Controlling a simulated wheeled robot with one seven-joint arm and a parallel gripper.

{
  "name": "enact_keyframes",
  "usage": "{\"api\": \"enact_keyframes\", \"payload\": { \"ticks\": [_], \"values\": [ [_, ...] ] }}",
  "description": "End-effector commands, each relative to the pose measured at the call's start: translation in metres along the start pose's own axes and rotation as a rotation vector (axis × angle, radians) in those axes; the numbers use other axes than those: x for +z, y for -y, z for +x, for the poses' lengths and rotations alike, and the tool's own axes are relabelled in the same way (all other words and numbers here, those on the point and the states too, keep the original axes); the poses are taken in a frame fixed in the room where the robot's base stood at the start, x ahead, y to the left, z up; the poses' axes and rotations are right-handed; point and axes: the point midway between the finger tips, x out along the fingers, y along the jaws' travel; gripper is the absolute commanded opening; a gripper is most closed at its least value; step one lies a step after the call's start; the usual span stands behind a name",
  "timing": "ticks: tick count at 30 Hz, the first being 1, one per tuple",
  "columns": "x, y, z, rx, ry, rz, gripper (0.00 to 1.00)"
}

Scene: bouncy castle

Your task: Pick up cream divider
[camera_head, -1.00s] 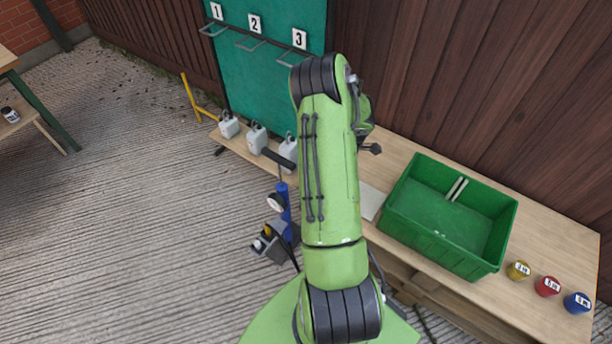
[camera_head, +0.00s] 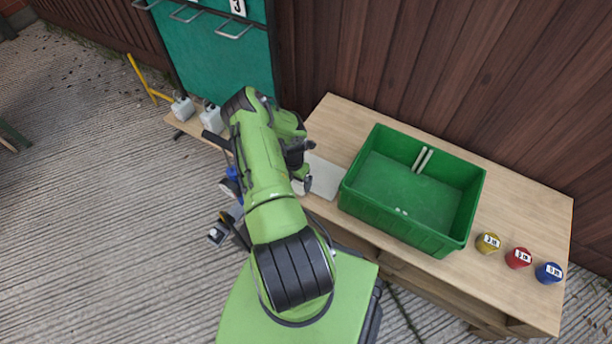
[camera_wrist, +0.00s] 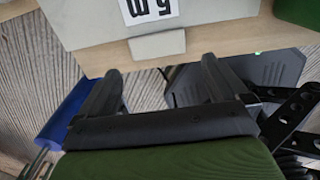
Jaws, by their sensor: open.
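Two slim cream strips (camera_head: 422,160), perhaps the divider, stand against the back wall inside the green crate (camera_head: 400,238). A pale flat plate (camera_head: 324,180) lies on the table left of the crate. My gripper (camera_wrist: 160,65) is open and empty in the wrist view, its two dark fingers apart. Just beyond the fingertips is a small pale block (camera_wrist: 157,45) at the front edge of a pale surface with a black-and-white label (camera_wrist: 150,10). I cannot tell whether this block is the divider. In the head view, my arm partly hides the gripper by the plate's left side.
The wooden table (camera_head: 530,205) runs along a brown fence. Yellow (camera_head: 488,243), red (camera_head: 518,258) and blue (camera_head: 549,273) labelled pots stand right of the crate. White jugs (camera_head: 211,118) stand below the teal board (camera_head: 220,60). A blue cylinder (camera_wrist: 68,108) shows at left.

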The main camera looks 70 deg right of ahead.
Motion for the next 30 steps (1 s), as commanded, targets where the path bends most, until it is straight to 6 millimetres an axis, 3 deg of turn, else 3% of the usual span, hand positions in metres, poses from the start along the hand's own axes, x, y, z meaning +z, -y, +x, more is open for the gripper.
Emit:
{"api": "enact_keyframes", "payload": {
  "ticks": [5,12,18,27,30],
  "values": [
    [0.0,-0.001,0.019,0.001,-0.001,0.0,1.0],
    [0.001,-0.002,0.06,0.0,-0.001,0.001,1.0],
    [0.001,-0.003,0.058,0.0,0.0,0.001,0.98],
    [0.001,-0.003,0.057,0.0,0.0,0.001,0.53],
    [0.002,-0.003,0.057,0.001,0.001,0.001,0.49]
  ]
}}
